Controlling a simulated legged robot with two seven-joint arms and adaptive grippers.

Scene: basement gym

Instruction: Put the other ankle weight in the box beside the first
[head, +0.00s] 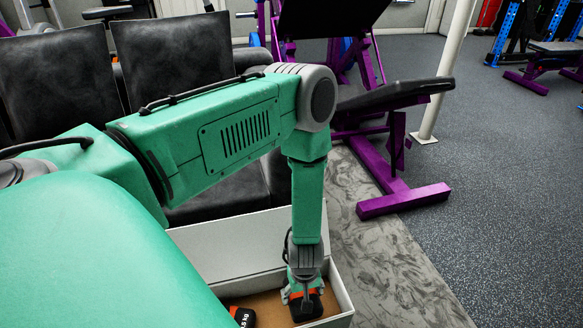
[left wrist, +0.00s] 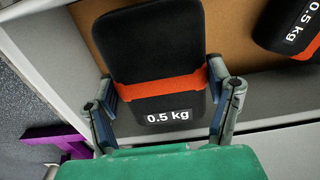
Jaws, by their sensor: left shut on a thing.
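My left gripper (head: 304,292) reaches down into the open white box (head: 342,296) at its right end. It is shut on an ankle weight (head: 306,306), black with an orange band. In the left wrist view this ankle weight (left wrist: 155,50) sits between the two fingers (left wrist: 163,105), with its "0.5 kg" label facing the camera. The first ankle weight (head: 242,316) lies in the box to the left, partly hidden by my arm; it also shows at the upper right of the left wrist view (left wrist: 288,25). Whether the held weight touches the box floor I cannot tell. My right gripper is not in view.
Black padded seats (head: 178,62) stand behind the box. A purple gym bench (head: 400,200) stands to the right at the back, near a white post (head: 447,70). The speckled floor (head: 500,200) on the right is clear.

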